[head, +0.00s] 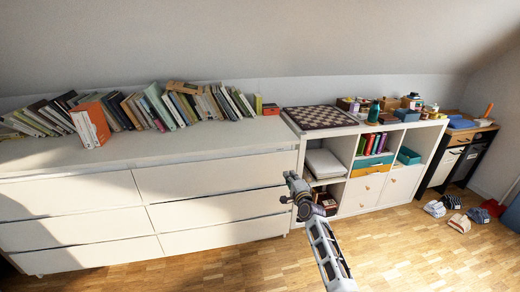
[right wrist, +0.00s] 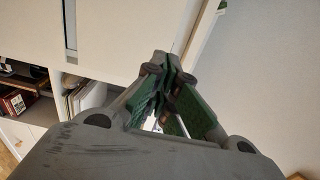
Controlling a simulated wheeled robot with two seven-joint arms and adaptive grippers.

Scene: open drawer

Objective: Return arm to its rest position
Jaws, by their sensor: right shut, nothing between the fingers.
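My right arm comes in from the bottom of the head view, and its gripper (head: 288,178) points up beside the right end of the white dresser (head: 215,176). In the right wrist view the fingers (right wrist: 168,68) of this gripper meet at their tips, with nothing between them. A white panel with a narrow dark slot (right wrist: 70,28) lies beyond them. The dresser drawers look shut or nearly so in the head view. The gripper looks close to the dresser, but I cannot tell whether it touches. My left gripper is not in view.
A row of books (head: 170,107) stands on the dresser. To the right is a white shelf unit (head: 350,200) with a chessboard (head: 320,117) on top. Shoes (head: 459,222) lie on the wooden floor (head: 400,255), which is otherwise largely clear in front of the shelf.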

